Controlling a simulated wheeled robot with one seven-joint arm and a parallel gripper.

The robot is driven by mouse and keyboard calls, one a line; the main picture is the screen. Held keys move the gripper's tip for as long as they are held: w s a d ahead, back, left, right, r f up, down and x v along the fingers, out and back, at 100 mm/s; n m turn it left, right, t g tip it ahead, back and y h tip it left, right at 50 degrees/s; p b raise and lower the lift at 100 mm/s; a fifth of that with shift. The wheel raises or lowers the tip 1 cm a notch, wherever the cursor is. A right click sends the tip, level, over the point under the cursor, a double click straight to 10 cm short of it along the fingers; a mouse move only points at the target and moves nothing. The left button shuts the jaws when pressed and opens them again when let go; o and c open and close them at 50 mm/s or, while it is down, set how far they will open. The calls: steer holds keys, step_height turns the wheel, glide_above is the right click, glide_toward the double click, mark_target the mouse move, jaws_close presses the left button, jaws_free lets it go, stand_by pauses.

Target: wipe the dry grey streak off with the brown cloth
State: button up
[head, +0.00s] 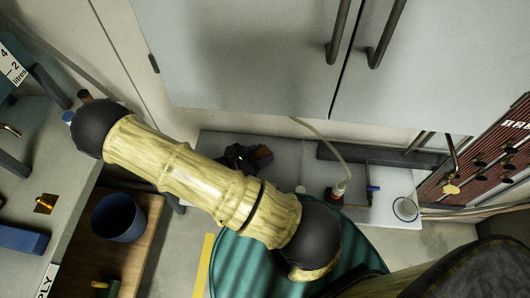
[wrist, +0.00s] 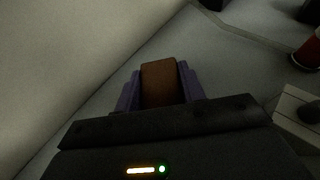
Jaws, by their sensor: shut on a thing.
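My gripper (wrist: 160,85) is shut on the brown cloth (wrist: 159,82), which shows as a brown block between its two purple fingers in the wrist view. In the head view the dark gripper (head: 247,157) is low over the grey bench top, partly hidden behind my arm, with a bit of brown at its right side. I cannot make out the dry grey streak for sure. A thin darker line crosses the grey surface ahead of the fingers in the wrist view; I cannot tell whether it is a seam or a mark.
Grey cabinet doors (head: 240,50) with bar handles hang above the bench (head: 205,142). A red-based fitting (head: 334,195) with a pale tube and a clear beaker (head: 405,208) stand to the right. A blue bin (head: 118,217) stands at left, a teal ribbed round thing (head: 240,262) in front.

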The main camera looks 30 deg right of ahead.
steer(key=shift+w+a, duration=0.25)
steer(key=shift+a, duration=0.15)
steer(key=shift+w+a+p, duration=0.4)
steer(key=shift+w+a, duration=0.1)
steer(key=shift+a, duration=0.1)
steer(key=shift+w+a+f, duration=0.15)
steer(key=shift+w+a, duration=0.15)
steer(key=shift+a, duration=0.25)
steer(key=shift+w+a+p, duration=0.5)
steer(key=shift+w+a, duration=0.25)
steer(key=shift+a, duration=0.35)
steer(key=shift+w, duration=0.1)
